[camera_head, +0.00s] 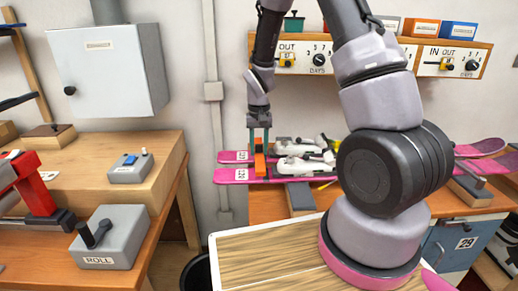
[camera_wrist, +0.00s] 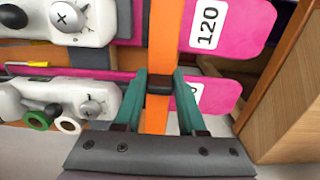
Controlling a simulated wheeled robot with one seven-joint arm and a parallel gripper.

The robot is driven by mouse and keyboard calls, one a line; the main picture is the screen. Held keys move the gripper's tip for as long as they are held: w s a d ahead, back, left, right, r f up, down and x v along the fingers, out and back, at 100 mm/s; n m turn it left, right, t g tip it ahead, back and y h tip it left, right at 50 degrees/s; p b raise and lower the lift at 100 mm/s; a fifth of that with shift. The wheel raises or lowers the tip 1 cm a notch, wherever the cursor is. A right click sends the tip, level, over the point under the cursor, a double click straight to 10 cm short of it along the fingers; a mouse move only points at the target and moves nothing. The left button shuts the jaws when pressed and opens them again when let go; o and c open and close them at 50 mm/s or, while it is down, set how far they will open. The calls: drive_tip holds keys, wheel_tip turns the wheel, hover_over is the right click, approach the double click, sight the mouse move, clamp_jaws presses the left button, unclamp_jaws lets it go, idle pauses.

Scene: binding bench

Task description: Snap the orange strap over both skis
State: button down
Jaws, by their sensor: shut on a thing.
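Two pink skis with white bindings lie side by side on the bench. In the head view, the far ski's tip (camera_head: 229,157) and the near ski's tip (camera_head: 230,176) point left. The orange strap (camera_head: 260,164) crosses them near these tips. My gripper (camera_head: 259,128) comes down from above. Its green fingers (camera_wrist: 159,85) are shut on a black piece on the strap. Whether the strap is fastened there cannot be told.
A wooden shelf with dials (camera_head: 320,58) stands behind the skis. At left are a ROLL box (camera_head: 110,238), a small switch box (camera_head: 130,168) and a red tool (camera_head: 32,185). A wooden side (camera_wrist: 290,100) stands close right of the ski tips in the wrist view.

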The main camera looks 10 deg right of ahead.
sight(259, 153)
drive_tip(key=shift+f, duration=2)
unclamp_jaws()
idle(0.4)
drive_tip(key=shift+r, duration=5.05)
